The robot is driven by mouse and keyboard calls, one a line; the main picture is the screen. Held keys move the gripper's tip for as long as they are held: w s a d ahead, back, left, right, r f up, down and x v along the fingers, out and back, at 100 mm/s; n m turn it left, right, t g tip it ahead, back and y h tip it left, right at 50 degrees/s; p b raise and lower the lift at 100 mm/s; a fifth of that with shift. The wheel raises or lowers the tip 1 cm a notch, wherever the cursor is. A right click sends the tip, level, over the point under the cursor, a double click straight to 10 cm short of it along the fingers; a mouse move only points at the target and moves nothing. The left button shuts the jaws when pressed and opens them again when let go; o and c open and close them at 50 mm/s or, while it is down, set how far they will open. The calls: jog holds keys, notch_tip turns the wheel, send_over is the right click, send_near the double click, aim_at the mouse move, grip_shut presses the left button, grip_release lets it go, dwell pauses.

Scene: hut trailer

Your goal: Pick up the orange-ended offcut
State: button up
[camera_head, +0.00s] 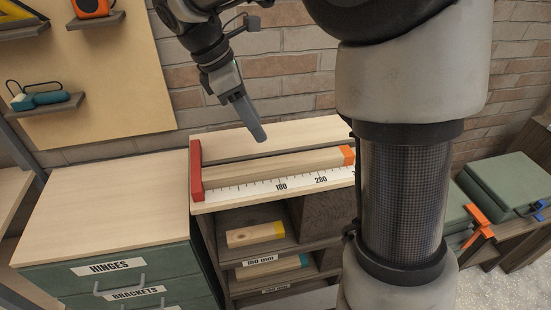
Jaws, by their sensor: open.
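The orange-ended offcut (272,172) is a long pale wooden bar with an orange right end. It lies on top of the shelf unit, along a white measuring scale (272,187). Its left end is close to a red upright stop (196,170); I cannot tell whether they touch. My gripper (260,136) is above and behind the bar near its middle, pointing down, apart from it and empty. The fingers are seen nearly edge-on. Part of my arm covers the right end of the scale.
Below, cubbies hold a yellow-ended offcut (256,235) and a teal-ended offcut (272,267). A drawer cabinet (110,200) with a clear top stands at left. A brick wall (285,60) is behind. Green cases (508,182) lie at right.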

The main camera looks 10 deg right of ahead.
jog(key=b, duration=0.1)
send_over(278, 162)
jog(key=a, duration=0.2)
notch_tip(278, 162, down, 8)
jog(key=shift+w+r, duration=0.1)
jog(key=shift+w, duration=0.05)
jog(key=x, duration=0.5)
jog(key=shift+a+b, duration=0.1)
jog(key=shift+b, duration=0.3)
jog(key=c, duration=1.1)
